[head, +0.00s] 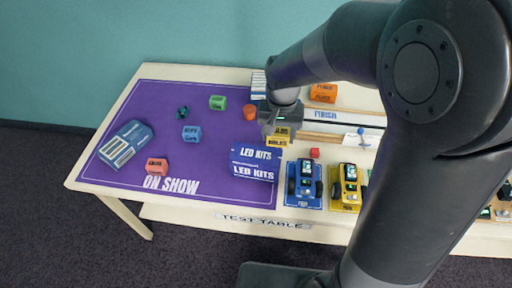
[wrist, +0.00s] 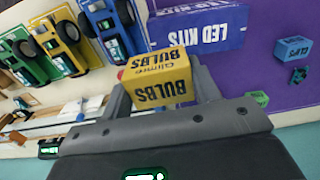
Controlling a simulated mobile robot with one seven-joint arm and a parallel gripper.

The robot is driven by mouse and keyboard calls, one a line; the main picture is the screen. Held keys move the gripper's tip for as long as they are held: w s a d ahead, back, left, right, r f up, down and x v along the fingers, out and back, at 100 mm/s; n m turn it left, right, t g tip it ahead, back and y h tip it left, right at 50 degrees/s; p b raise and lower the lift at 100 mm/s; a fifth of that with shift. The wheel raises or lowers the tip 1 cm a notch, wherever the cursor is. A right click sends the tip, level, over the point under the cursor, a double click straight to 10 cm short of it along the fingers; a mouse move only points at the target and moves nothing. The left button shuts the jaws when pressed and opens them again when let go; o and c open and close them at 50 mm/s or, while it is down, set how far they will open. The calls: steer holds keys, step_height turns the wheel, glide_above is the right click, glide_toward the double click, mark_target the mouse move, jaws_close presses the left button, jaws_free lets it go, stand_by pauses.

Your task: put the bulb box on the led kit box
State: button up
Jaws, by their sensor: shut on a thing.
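The yellow bulb box (wrist: 160,80), marked "Glimre Bulbs", is between the fingers of my gripper (wrist: 165,95), which is shut on it. In the head view the bulb box (head: 279,137) shows below my gripper (head: 277,128), just behind the led kit box. The blue led kit box (head: 254,164), marked "LED KITS", lies on the purple mat near its front right corner. In the wrist view the led kit box (wrist: 205,25) is beyond the bulb box. I cannot tell the exact height of the bulb box above the table.
The purple mat (head: 190,105) also holds a blue-and-white pack (head: 126,145), an orange-red box (head: 157,165), a blue box (head: 192,133), a green box (head: 218,102) and an orange cup (head: 250,113). Blue (head: 304,184) and yellow (head: 346,187) toy cars stand right of the led kit box.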

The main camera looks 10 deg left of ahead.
glide_above(256, 154)
step_height(256, 154, down, 4)
steer(key=shift+r, duration=0.1)
steer(key=shift+f, duration=1.95)
steer(key=shift+f, duration=0.15)
steer(key=o, duration=1)
